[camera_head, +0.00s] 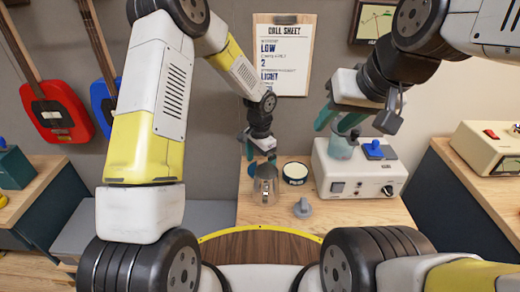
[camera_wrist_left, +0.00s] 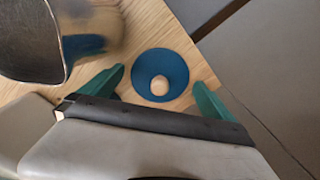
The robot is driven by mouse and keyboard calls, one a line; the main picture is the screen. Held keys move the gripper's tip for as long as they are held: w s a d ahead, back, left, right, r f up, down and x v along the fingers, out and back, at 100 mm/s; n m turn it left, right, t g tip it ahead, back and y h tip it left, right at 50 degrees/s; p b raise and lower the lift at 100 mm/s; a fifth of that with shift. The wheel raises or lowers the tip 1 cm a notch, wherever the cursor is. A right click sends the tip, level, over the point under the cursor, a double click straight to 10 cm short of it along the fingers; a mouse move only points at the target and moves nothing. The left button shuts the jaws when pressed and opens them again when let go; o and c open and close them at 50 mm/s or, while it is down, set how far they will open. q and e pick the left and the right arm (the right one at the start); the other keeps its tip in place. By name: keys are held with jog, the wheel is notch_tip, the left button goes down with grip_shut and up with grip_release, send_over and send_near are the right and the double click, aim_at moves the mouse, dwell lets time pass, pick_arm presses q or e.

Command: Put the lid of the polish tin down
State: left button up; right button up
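The lid, a blue disc with a pale round knob (camera_wrist_left: 160,86), lies flat near the wooden table's edge in the left wrist view. In the head view only a blue sliver of it (camera_head: 251,169) shows left of the metal jug. My left gripper (camera_head: 262,157) is open above the lid. Its green fingers (camera_wrist_left: 158,92) stand on either side of the disc, with gaps between. The open polish tin (camera_head: 295,173), round with a pale inside and dark rim, stands right of the jug. My right gripper (camera_head: 338,121) has its teal fingers apart, above the white amp box.
The metal jug (camera_head: 266,185) stands close beside the left gripper, and it fills the left wrist view's upper left (camera_wrist_left: 35,40). A grey knobbed piece (camera_head: 302,208) lies in front.

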aim_at(260, 163)
pick_arm(q)
notch_tip(260, 163, up, 12)
jog(key=s+a+r+n+t, duration=0.1)
jog(key=s+a+r+n, duration=0.1)
jog(key=s+a+r, duration=0.4)
jog(key=s+a+r+n+t, duration=0.2)
jog(key=s+a+r+n, duration=0.1)
jog(key=r, duration=0.6)
jog(key=s+a+r+n+t+h, duration=0.1)
jog(key=s+a+r+n, duration=0.1)
jog(key=s, duration=0.5)
jog(key=s+a+r+n+t+h, duration=0.1)
jog(key=s+a+r+n+t, duration=0.1)
jog(key=s, duration=0.5)
jog(key=shift+a+r+n, duration=0.3)
jog(key=shift+a+n, duration=0.25)
jog(key=shift+n, duration=0.05)
jog(key=shift+s, duration=0.1)
jog(key=shift+c, duration=0.4)
